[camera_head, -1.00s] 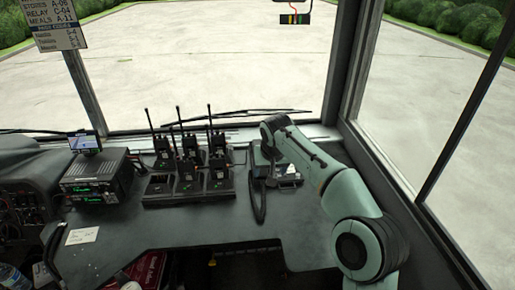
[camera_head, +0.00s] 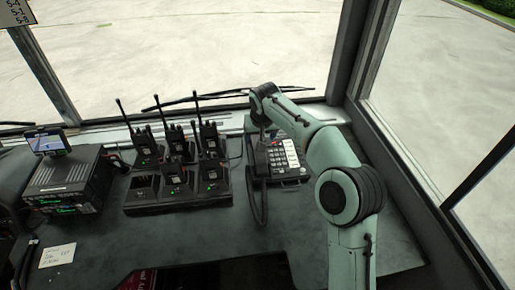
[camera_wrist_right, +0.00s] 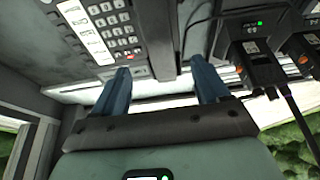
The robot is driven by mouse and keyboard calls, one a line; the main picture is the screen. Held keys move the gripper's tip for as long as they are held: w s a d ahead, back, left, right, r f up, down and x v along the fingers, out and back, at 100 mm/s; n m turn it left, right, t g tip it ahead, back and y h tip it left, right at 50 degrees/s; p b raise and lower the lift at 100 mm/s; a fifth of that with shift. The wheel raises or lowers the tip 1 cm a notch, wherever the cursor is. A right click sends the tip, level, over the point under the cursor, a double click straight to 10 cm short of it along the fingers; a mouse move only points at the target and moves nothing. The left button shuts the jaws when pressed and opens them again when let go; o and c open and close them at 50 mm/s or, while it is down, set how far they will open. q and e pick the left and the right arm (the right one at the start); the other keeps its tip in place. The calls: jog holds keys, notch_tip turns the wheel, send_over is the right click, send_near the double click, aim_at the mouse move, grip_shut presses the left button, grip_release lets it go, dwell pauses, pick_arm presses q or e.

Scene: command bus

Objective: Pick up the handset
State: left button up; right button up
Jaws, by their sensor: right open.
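The desk phone (camera_head: 290,160) sits on the dashboard with its keypad facing up. Its dark handset (camera_head: 259,163) lies along the phone's left side, and a black cord (camera_head: 262,208) loops below it. My right gripper (camera_head: 263,128) is over the far end of the handset, its fingers partly hidden by my wrist. In the right wrist view its two blue fingers (camera_wrist_right: 162,82) are open, with the dark handset (camera_wrist_right: 174,35) between their lines and the keypad (camera_wrist_right: 112,28) beside it. Whether the fingers touch the handset cannot be told. My left gripper is not in view.
Several handheld radios (camera_head: 182,147) with upright antennas stand in a charger (camera_head: 182,196) left of the phone. A radio unit (camera_head: 70,180) with a small screen is further left. The windshield and its pillar (camera_head: 350,50) bound the back and right.

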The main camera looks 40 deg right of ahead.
jog(key=x, duration=0.8)
jog(key=shift+w+d+f, duration=0.1)
jog(key=shift+w+f, duration=0.15)
jog(key=shift+f, duration=0.05)
jog(key=shift+f+b, duration=0.25)
jog(key=shift+b, duration=0.05)
jog(key=c, duration=1.2)
